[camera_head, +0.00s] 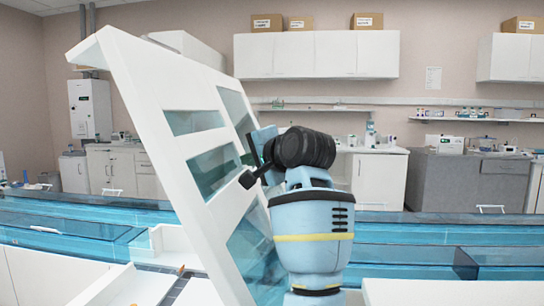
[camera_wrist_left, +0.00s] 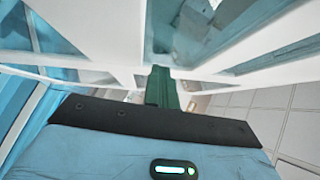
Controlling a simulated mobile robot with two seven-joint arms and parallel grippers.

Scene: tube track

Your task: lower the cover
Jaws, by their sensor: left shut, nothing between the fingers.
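The cover (camera_head: 140,75) is a large white frame with clear bluish panels. It stands raised and steeply tilted at the centre left of the head view, over an open white housing (camera_head: 95,290). My left gripper (camera_head: 252,150) is at the right side of the cover, close to its panels; I cannot tell whether it touches. In the left wrist view its green fingers (camera_wrist_left: 162,88) are together with nothing between them, just below the white bars of the cover (camera_wrist_left: 105,55). My left arm hides part of the cover's right edge. My right gripper is not in view.
Long blue transparent tube-track covers (camera_head: 420,233) run across behind the raised cover. A grey counter (camera_head: 455,183) and white cabinets (camera_head: 316,54) stand along the back wall. A white surface (camera_head: 450,292) lies at the lower right.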

